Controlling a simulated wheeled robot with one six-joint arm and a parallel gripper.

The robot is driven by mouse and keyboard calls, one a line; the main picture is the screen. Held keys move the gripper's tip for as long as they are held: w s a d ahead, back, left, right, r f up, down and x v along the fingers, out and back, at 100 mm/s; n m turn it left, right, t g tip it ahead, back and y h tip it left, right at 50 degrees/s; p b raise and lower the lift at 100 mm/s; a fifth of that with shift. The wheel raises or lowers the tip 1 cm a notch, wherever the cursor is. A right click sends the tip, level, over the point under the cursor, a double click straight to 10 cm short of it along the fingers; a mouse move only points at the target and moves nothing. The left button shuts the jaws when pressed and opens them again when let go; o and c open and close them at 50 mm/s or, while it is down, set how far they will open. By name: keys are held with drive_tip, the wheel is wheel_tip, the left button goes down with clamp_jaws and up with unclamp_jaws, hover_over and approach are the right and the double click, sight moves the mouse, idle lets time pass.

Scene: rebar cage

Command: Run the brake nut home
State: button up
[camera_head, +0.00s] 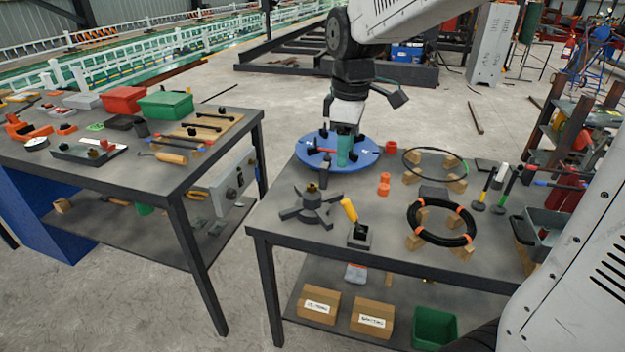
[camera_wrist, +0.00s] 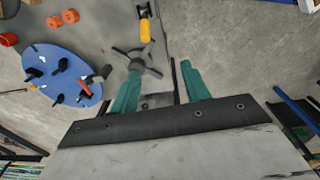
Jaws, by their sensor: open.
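A dark grey hub with several flat arms (camera_head: 324,207) stands on the right-hand table. A small brass-coloured piece (camera_head: 312,188) sits at its centre; I cannot tell for sure that it is the brake nut. My gripper (camera_head: 345,158) has green fingers pointing down and appears in front of the blue disc (camera_head: 373,152). In the wrist view my gripper (camera_wrist: 158,80) has its fingers apart with nothing held between them. The hub (camera_wrist: 138,64) shows beyond the fingertips there, partly overlapped by the left finger, and the blue disc (camera_wrist: 62,92) lies to the left.
A black coil (camera_head: 442,240), a thin ring (camera_head: 436,150) and orange pieces (camera_head: 384,184) lie farther right. Another loaded table (camera_head: 150,180) stands left, across a gap. The front left tabletop is clear.

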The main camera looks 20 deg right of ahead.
sight(312, 184)
drive_tip(key=w+f+n, duration=0.2)
drive_tip(key=w+f, duration=0.1)
drive_tip(key=w, duration=0.2)
drive_tip(key=w+a+f+n, duration=0.1)
drive_tip(key=w+f+n, duration=0.1)
drive_tip(key=w+f, duration=0.1)
drive_tip(key=w+f+n, duration=0.3)
drive_tip(key=w+f, duration=0.1)
drive_tip(key=w, duration=0.2)
drive_tip(key=shift+w+a+g, duration=0.3)
drive_tip(key=shift+a, duration=0.05)
drive_tip(key=shift+w+f, duration=0.1)
drive_tip(key=shift+f, duration=0.3)
wheel_tip(312, 184, down, 7)
drive_tip(key=shift+f, duration=0.1)
drive_tip(key=c, duration=1)
